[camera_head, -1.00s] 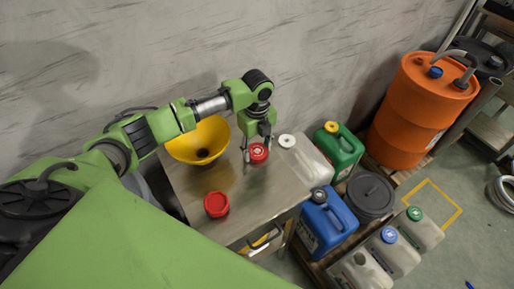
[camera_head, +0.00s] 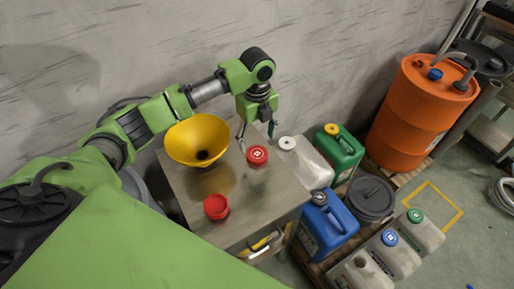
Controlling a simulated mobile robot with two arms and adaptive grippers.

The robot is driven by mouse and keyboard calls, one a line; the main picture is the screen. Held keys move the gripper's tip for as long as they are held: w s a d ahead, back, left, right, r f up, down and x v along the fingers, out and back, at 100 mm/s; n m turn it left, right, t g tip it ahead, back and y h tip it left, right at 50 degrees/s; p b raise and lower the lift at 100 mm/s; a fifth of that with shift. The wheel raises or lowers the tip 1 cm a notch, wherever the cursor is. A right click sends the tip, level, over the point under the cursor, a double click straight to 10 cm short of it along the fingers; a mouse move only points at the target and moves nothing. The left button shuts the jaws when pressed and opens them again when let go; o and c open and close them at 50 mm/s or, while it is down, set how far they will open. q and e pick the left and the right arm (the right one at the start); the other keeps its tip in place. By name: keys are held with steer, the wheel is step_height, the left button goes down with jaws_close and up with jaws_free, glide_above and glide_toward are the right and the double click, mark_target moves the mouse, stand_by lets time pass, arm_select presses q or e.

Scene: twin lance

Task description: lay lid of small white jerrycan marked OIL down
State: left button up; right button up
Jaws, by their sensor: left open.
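A red lid with a white mark on top (camera_head: 257,155) lies on the metal table top (camera_head: 190,187), near its right edge. My left gripper (camera_head: 256,138) is open just behind and above the lid, its fingers apart and clear of it. A whitish jerrycan with an uncovered dark opening (camera_head: 361,270) stands at the bottom right; I cannot read OIL on it. My right gripper is not in view.
A yellow funnel (camera_head: 196,139) and a red cup-like cap (camera_head: 216,206) are on the table. A jerrycan with a white cap (camera_head: 309,165), a green jerrycan (camera_head: 341,155) and a blue jerrycan (camera_head: 329,225) stand right of it. An orange drum (camera_head: 410,115) is behind.

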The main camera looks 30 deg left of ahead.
mark_target(257, 153)
arm_select(q)
step_height(257, 153, up, 6)
steer(key=shift+f, duration=0.1)
